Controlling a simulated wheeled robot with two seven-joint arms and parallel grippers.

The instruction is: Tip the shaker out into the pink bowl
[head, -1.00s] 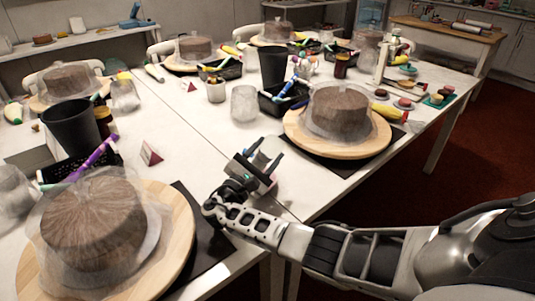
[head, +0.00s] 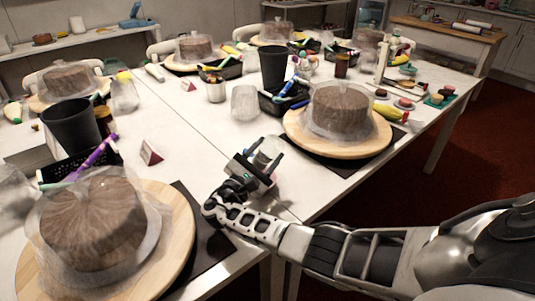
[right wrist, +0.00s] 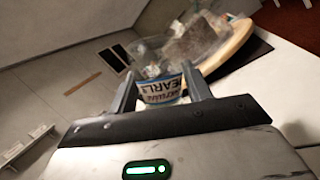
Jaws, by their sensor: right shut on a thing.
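My right gripper (head: 268,160) is shut on the shaker (head: 265,155), a small clear container held over the front part of the table, between the two nearer cakes. In the right wrist view the shaker (right wrist: 160,90) sits between the two fingers, with a white label lettered "PEARLS". It looks tilted there. My left gripper is not in view.
A veiled cake on a wooden turntable (head: 178,235) stands at the near left, another turntable (head: 345,151) right of the gripper. A small red triangular card (head: 151,153) and a clear jar (head: 244,103) stand behind. The tabletop around the gripper is mostly bare.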

